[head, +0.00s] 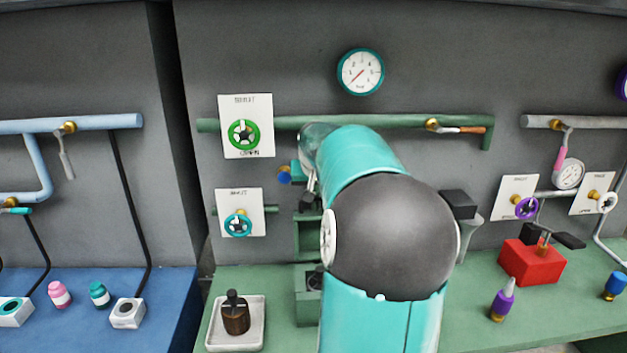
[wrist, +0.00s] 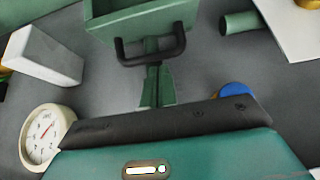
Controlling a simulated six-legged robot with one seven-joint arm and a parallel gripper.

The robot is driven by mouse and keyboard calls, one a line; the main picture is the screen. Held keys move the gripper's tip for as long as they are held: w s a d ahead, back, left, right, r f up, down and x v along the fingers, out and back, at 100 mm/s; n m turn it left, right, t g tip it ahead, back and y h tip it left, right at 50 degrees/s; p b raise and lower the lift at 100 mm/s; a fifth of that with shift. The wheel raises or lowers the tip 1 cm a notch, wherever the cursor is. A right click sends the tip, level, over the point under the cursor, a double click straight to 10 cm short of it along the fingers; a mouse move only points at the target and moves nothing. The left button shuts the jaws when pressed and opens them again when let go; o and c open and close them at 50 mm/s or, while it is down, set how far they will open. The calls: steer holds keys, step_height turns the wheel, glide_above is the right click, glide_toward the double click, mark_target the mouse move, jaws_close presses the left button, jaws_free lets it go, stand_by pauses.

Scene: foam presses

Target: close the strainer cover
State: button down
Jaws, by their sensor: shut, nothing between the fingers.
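A green box-like part (wrist: 140,20) shows at the top of the wrist view, with a black U-shaped handle (wrist: 150,57) in front of it. I cannot tell for sure whether this is the strainer cover. My gripper (wrist: 158,110) fills the bottom of the wrist view, shut and empty, below the handle; I cannot tell whether they touch. In the head view my teal arm hides the gripper and much of the fixture. A green box (head: 307,300) with a dark opening shows just left of the arm.
A green pipe crosses the grey panel, with a round gauge (head: 361,72) above it. Valve plates (head: 246,126) hang at left. A tray (head: 252,332) with a brown pot stands on the green bench. A red box (head: 531,263) and purple bottle (head: 502,300) stand at right.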

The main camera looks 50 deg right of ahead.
steer(key=shift+x, duration=1.15)
steer(key=shift+s+a, duration=0.1)
steer(key=shift+a, duration=0.05)
